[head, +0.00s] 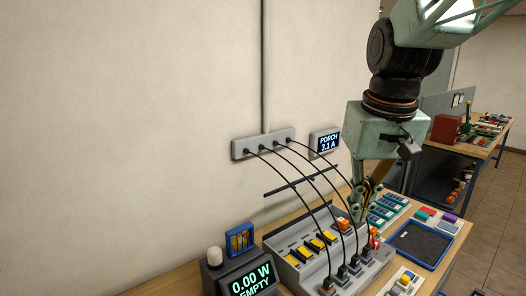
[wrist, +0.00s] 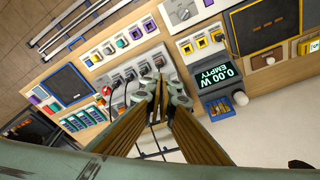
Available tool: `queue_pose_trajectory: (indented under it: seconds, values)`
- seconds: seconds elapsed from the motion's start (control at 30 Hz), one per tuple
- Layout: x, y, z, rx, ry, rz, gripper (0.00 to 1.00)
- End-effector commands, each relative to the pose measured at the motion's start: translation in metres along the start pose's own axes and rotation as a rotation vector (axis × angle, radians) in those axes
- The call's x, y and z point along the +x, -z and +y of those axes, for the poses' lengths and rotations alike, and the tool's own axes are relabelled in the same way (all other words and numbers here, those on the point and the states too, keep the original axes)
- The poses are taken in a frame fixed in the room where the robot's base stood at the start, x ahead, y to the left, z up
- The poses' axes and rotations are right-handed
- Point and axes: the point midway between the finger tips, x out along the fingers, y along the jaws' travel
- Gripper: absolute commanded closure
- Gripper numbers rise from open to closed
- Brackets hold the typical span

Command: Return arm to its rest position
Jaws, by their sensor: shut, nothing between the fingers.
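My gripper (head: 362,208) hangs from my green arm at the right of the head view, above the rear right part of the grey panel (head: 281,243). In the wrist view my gripper (wrist: 163,88) points down with its brown fingers close together and nothing visible between them. The panel carries yellow switches and several black plugs (head: 328,285) whose cables run up to a grey wall strip (head: 262,143). I cannot tell how far the fingertips are from the panel or cables.
A meter (head: 250,284) reads 0.00 W EMPTY, left of the panel. A wall display (head: 325,141) reads PORCH 3.1 A. A dark blue-edged tray (head: 420,244) lies right of the panel. A red box (head: 445,128) sits on the far bench. Open air lies left, before the bare wall.

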Motion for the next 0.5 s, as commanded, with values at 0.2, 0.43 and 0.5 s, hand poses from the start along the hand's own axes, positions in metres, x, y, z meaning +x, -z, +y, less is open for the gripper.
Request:
queue_pose_trajectory:
  seconds: [0.2,0.43,0.5]
  values:
    - [-0.014,-0.037,-0.002,0.007,-0.001,0.021,1.00]
    - [-0.024,-0.076,-0.004,0.015,-0.002,0.040,1.00]
    - [-0.027,-0.087,-0.005,0.018,-0.002,0.047,1.00]
